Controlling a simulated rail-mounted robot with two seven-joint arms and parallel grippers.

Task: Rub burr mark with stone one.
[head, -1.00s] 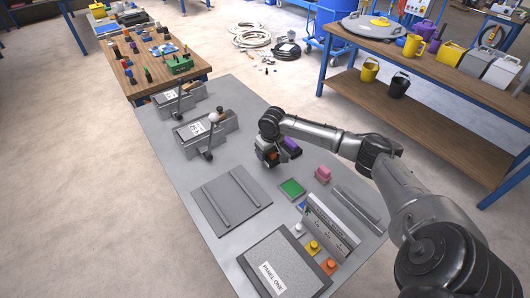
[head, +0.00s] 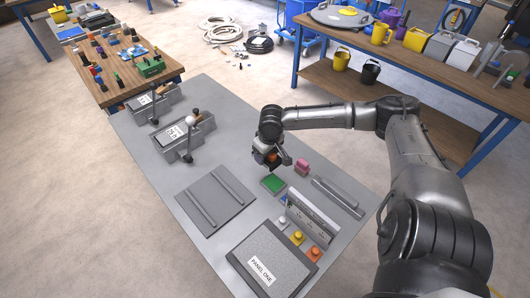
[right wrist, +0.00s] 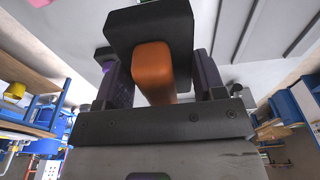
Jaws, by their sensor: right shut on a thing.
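My right gripper (head: 270,163) is shut on an orange-handled block, which I take to be stone one. In the right wrist view, its orange part (right wrist: 154,70) sits between the two fingers and a black block (right wrist: 150,25) is at its far end. In the head view, the gripper is over the grey table (head: 235,120), just behind a green pad (head: 273,184). I cannot tell whether the block touches a surface. I cannot make out a burr mark. My left gripper is not in view.
A pink block (head: 302,167) lies right of the gripper. A grey railed plate (head: 216,200), a lettered upright panel (head: 312,216), coloured knobs (head: 297,238) and a "PANEL ONE" board (head: 272,262) are nearer. Two lever fixtures (head: 183,137) stand at left. Bare table lies between.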

